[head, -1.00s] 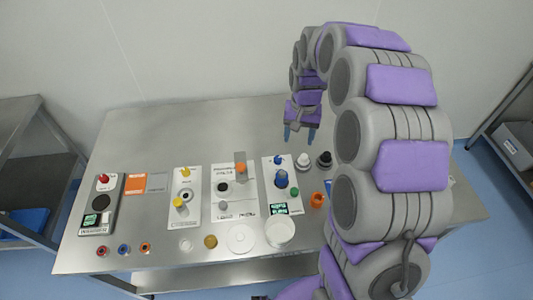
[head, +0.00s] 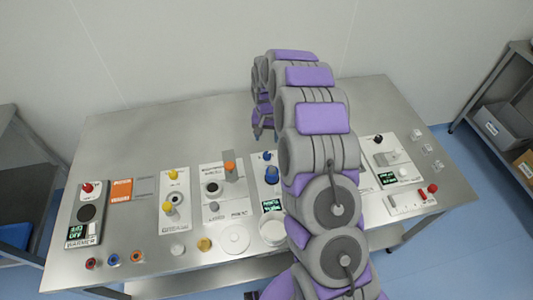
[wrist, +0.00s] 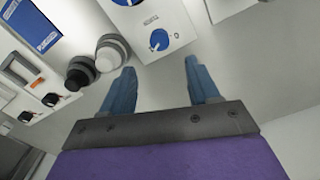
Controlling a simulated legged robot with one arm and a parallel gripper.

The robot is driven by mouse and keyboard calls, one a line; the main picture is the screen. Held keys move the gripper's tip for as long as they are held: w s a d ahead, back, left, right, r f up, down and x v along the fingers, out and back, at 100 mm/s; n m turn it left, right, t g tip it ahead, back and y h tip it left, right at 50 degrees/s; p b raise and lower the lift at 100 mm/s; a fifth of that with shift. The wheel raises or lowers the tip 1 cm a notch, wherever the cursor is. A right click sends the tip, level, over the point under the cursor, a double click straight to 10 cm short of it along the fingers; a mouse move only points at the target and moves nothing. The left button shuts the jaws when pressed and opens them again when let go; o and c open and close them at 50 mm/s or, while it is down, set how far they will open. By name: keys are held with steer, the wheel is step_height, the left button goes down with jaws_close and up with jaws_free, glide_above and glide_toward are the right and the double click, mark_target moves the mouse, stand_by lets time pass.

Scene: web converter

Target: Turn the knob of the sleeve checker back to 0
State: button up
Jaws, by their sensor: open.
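A white panel (head: 259,190) with a small blue knob (head: 267,155), a larger blue knob (head: 272,175) and a lit display stands in the middle of the bench. Its labels are too small to read, so I cannot confirm that it is the sleeve checker. In the wrist view the small blue knob (wrist: 159,39) has a white pointer mark and a "0" printed beside it. The larger blue knob (wrist: 127,2) is cut off at the top edge. My gripper (head: 264,134) is open and empty behind the panel. Its fingertips (wrist: 160,66) are apart from the small knob.
Black (wrist: 80,70) and grey (wrist: 113,50) round pegs stand beside the panel, close to one finger. The back of the metal bench (head: 190,120) is clear.

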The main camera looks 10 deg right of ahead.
mark_target(267, 154)
step_height(267, 154, down, 10)
steer(key=shift+f+b, duration=0.15)
steer(key=shift+b, duration=0.6)
steer(key=c, duration=1)
steer(key=shift+c, duration=0.2)
